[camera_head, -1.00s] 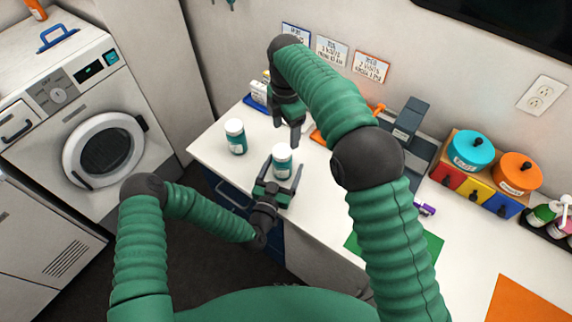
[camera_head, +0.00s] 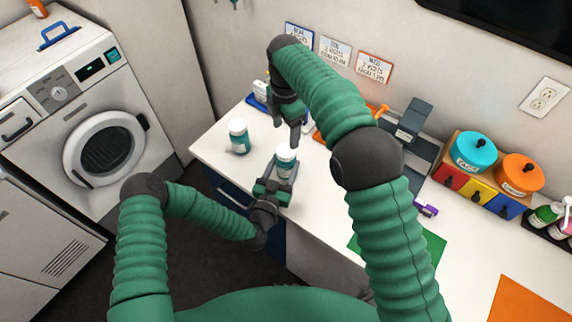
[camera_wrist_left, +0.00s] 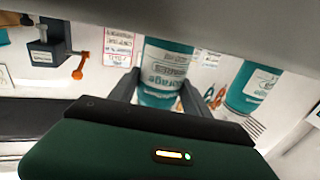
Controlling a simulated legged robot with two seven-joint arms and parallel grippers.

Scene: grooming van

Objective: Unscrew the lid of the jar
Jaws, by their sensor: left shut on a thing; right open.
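A teal jar with a white label and a white lid (camera_head: 287,152) stands on the white counter near its front edge. My left gripper (camera_head: 283,170) is shut on this jar's body from the front; the jar also shows between its fingers in the left wrist view (camera_wrist_left: 163,75). My right gripper (camera_head: 295,132) is open above and just behind the jar's lid, pointing down; whether it touches the lid I cannot tell. A second similar jar (camera_head: 239,137) stands apart to the left, and it shows at the right of the left wrist view (camera_wrist_left: 250,88).
A blue tray with bottles (camera_head: 258,100) lies behind the jars. A grey stand (camera_head: 412,120), teal pot (camera_head: 473,152), orange pot (camera_head: 519,174) and coloured drawers (camera_head: 477,190) are to the right. A purple item (camera_head: 426,210) and green mat (camera_head: 430,243) lie on the counter.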

